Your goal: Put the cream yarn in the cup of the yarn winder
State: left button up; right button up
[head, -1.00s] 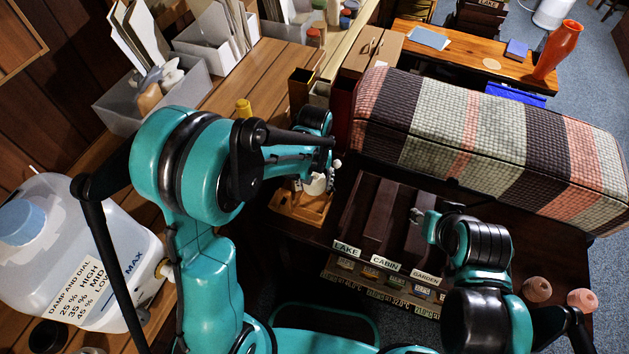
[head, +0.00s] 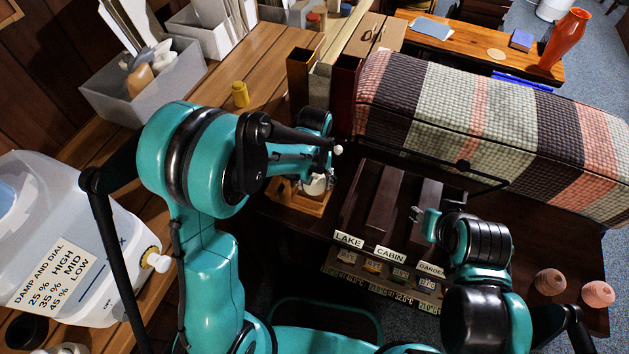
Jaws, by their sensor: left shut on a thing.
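My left gripper (head: 316,172) reaches down at the centre of the head view, largely hidden behind its own arm. It is shut on a small cream rounded thing, apparently the cream yarn (head: 317,187). A low orange-brown wooden piece, apparently the yarn winder (head: 312,208), stands just below and behind it. The winder's cup cannot be made out, and I cannot tell whether the yarn touches it. My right gripper (head: 418,216) hangs over the labelled trays, apart from the winder. Its fingers are too small to read.
Dark trays with LAKE (head: 349,240), CABIN and GARDEN labels lie right of the winder.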

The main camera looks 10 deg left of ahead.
pick_arm(q)
jog(key=shift+s+f+b, duration=0.1)
jog(key=shift+f+b, duration=0.35)
jog(key=shift+b, duration=0.05)
jog(key=shift+s+f, duration=0.1)
jog(key=shift+f, duration=0.15)
jog(key=c, duration=0.3)
jog(key=o, duration=1.6)
jog(key=shift+c, duration=0.2)
jog(key=shift+o, duration=1.2)
jog(key=shift+w+f, duration=0.15)
jog(key=shift+w, duration=0.05)
jog(key=shift+o, duration=0.9)
jog(key=shift+r, duration=0.2)
notch_tip(320, 180, up, 12)
jog(key=shift+f, duration=0.1)
